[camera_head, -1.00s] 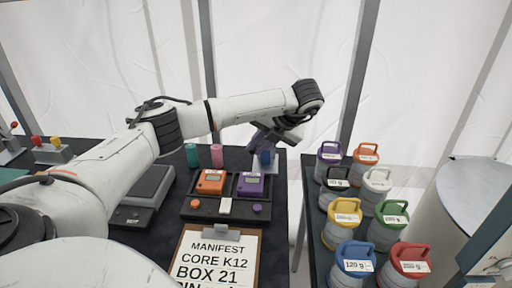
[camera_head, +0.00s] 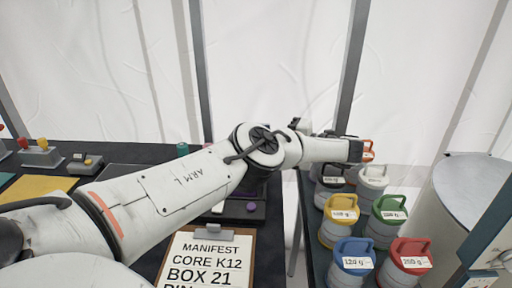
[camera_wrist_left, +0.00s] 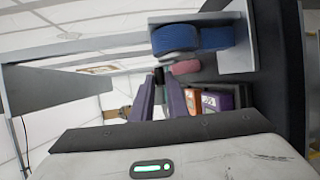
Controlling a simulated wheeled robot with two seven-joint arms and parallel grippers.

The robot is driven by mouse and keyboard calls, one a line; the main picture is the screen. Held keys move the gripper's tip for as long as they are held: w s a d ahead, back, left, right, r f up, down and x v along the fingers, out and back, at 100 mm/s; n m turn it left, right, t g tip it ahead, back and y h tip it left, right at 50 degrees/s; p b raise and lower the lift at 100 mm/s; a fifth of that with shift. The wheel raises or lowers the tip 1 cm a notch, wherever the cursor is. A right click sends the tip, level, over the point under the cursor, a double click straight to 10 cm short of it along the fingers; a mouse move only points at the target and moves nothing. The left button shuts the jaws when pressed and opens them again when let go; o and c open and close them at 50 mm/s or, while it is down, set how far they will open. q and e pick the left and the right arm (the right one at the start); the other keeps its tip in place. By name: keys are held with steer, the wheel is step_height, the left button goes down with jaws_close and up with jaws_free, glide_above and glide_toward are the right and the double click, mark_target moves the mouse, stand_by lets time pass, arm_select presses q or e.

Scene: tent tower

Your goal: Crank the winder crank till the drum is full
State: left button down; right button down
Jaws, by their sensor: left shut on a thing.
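In the left wrist view the blue drum of the winder (camera_wrist_left: 190,38) sits against a grey bracket. My left gripper (camera_wrist_left: 160,82) points toward it, its two purple-grey fingers close around a small dark piece, which looks like the handle of the winder crank (camera_wrist_left: 159,74). The rest of the crank is hard to make out. In the head view my left arm covers the winder and the gripper's fingers. My right gripper is not in view.
A pink cylinder (camera_wrist_left: 185,67), an orange box (camera_wrist_left: 193,102) and a purple box (camera_wrist_left: 217,101) lie beyond the fingers. Several lidded jars, such as the yellow one (camera_head: 340,215), stand on the right table. A manifest clipboard (camera_head: 207,262) lies in front.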

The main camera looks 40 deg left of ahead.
arm_select(q)
steer(key=shift+w+d+m+g+y+b, duration=0.15)
steer(key=shift+m+g+y+b, duration=0.2)
steer(key=shift+y+b, duration=0.7)
steer(key=c, duration=1.7)
jaws_free()
steer(key=shift+c, duration=0.2)
